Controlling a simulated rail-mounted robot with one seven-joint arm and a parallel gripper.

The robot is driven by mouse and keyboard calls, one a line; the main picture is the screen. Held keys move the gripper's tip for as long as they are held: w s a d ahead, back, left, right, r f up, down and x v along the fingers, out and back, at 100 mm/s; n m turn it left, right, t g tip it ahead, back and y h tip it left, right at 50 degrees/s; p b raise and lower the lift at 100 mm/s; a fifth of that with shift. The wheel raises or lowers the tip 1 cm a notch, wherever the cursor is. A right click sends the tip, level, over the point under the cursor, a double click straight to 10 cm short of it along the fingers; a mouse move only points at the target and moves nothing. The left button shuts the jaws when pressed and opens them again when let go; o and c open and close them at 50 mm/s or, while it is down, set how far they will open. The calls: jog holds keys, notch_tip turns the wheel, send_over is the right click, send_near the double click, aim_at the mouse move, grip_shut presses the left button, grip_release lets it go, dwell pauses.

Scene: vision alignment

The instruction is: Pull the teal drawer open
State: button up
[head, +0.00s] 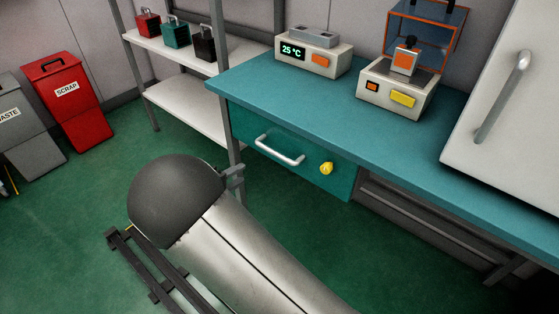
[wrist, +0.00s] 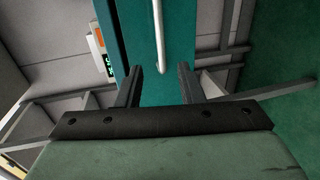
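The teal drawer (head: 300,172) sits under the left end of the teal bench and looks closed. Its silver bar handle (head: 279,153) runs across the front, with a yellow knob (head: 326,168) to its right. In the wrist view the handle (wrist: 159,30) runs upright against the teal front (wrist: 136,30). My gripper (wrist: 160,68) is open and empty, its two dark fingers apart. The handle's near end shows between and ahead of the fingertips, not gripped. In the head view my gripper (head: 235,176) is mostly hidden behind my arm, left of and below the handle.
The bench top (head: 248,80) carries a temperature display box (head: 313,58) and another device (head: 396,92). A grey rack post (head: 236,140) stands just left of the drawer. A shelf rack (head: 190,108) and red scrap bin (head: 72,108) are further left. Green floor before the drawer is open.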

aim_at(274, 155)
jog(key=x, duration=1.7)
jog(key=shift+f+p, duration=0.1)
jog(key=shift+p, duration=0.2)
grip_shut()
